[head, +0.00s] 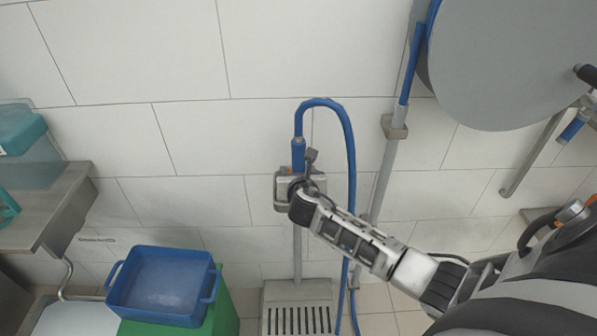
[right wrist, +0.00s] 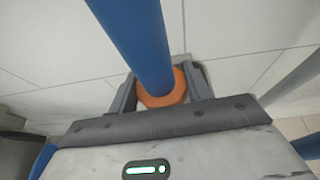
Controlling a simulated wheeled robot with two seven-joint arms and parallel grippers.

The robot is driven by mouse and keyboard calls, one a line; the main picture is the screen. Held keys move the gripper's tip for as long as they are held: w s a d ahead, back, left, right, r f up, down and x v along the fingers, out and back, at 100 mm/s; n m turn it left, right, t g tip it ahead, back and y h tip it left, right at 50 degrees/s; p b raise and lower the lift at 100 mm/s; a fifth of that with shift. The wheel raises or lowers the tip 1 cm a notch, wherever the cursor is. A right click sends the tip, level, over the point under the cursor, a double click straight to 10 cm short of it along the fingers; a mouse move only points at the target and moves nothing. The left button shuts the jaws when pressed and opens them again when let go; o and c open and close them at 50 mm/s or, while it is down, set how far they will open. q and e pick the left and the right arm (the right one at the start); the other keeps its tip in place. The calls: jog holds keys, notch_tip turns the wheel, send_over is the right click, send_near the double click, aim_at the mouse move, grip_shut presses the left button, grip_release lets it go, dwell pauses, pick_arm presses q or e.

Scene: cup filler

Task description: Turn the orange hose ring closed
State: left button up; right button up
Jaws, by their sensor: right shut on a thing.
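The orange hose ring (right wrist: 164,88) shows in the right wrist view, around the lower end of a thick blue hose nozzle (right wrist: 138,42). My right gripper (right wrist: 162,92) has one finger on each side of the ring and is shut on it. In the head view the blue nozzle (head: 298,155) stands upright at the wall holder, and only a sliver of orange shows below it. My right gripper (head: 300,182) is in front of the grey holder (head: 282,190) and hides most of the ring. My left gripper is not in view.
A blue hose (head: 351,180) loops over and hangs down beside my right arm. A grey pipe (head: 388,160) runs down the tiled wall. A blue tub (head: 210,315) stands on a green block at lower left. A floor grate (head: 298,290) lies below.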

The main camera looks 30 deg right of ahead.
jog(key=m+g+h, duration=0.1)
jog(key=m+h, duration=0.1)
jog(key=m+g+h, duration=0.2)
jog(key=shift+w+a+m+g, duration=0.1)
jog(key=shift+a+m+g, duration=0.05)
jog(key=shift+m+g, duration=0.2)
jog(key=m+g+h+b, duration=0.2)
jog(key=m+g, duration=0.2)
jog(key=shift+h, duration=0.3)
jog(key=shift+d, duration=0.2)
dwell(0.6)
jog(key=o, duration=1)
jog(key=shift+a, duration=0.1)
jog(key=p+v, duration=0.1)
jog(key=v, duration=1.5)
jog(key=shift+w+r, duration=0.1)
jog(key=shift+r, duration=0.05)
